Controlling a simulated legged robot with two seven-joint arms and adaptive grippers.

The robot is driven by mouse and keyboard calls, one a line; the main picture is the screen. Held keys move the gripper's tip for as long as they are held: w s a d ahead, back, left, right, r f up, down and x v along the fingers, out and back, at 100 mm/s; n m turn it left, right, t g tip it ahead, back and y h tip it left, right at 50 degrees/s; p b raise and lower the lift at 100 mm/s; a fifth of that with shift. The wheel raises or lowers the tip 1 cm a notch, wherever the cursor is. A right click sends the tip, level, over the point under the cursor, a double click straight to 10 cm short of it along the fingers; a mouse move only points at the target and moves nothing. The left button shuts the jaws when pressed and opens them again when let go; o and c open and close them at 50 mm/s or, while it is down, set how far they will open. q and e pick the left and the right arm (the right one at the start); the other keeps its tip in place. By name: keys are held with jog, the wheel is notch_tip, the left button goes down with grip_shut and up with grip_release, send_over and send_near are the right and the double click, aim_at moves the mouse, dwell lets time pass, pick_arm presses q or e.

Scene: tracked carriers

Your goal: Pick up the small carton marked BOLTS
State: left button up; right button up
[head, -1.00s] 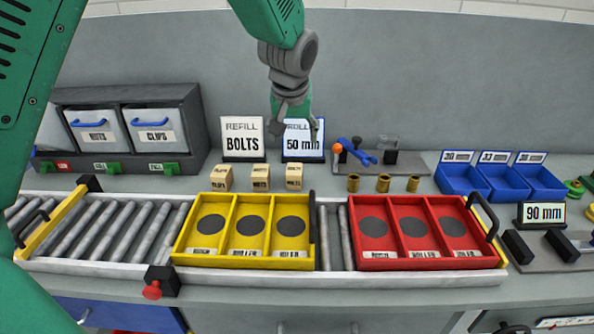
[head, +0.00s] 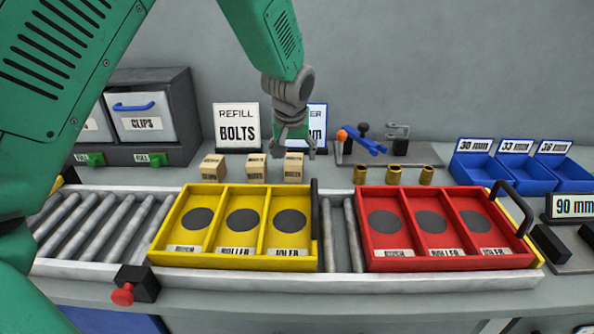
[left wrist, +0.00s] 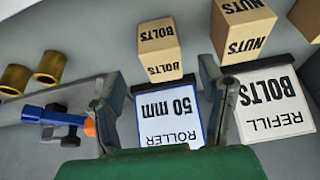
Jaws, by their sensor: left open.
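The small carton marked BOLTS (head: 293,168) is a tan box on the grey bench, rightmost of three small cartons in the head view. In the left wrist view the BOLTS carton (left wrist: 158,50) shows upside down, with its label on top and side. My left gripper (head: 295,147) is open and empty, above and close to this carton. In the left wrist view the fingers of my left gripper (left wrist: 161,74) are spread, with the carton just beyond and between the tips. My right gripper is not in view.
A NUTS carton (left wrist: 243,30) stands close beside the BOLTS carton; a third carton (head: 213,167) is further left. Behind are the REFILL BOLTS sign (head: 237,127) and a 50 mm sign (left wrist: 169,117). Yellow (head: 167,229) and red (head: 362,232) trays sit in front on rollers.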

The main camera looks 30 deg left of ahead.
aim_at(291, 160)
pick_arm(q)
jog(key=f, duration=0.1)
jog(key=w+a+f, duration=0.1)
jog(key=shift+a+f, duration=0.3)
jog(key=shift+f, duration=0.05)
jog(key=w+f, duration=0.1)
jog(key=f, duration=0.1)
jog(key=w+f, duration=0.1)
jog(key=f, duration=0.1)
jog(key=shift+w+f+b, duration=0.1)
jog(key=shift+w+b, duration=0.1)
jog(key=shift+b, duration=0.2)
jog(key=shift+s+a, duration=0.1)
jog(key=shift+c, duration=0.5)
jog(key=shift+a, duration=0.2)
jog(key=c, duration=1.3)
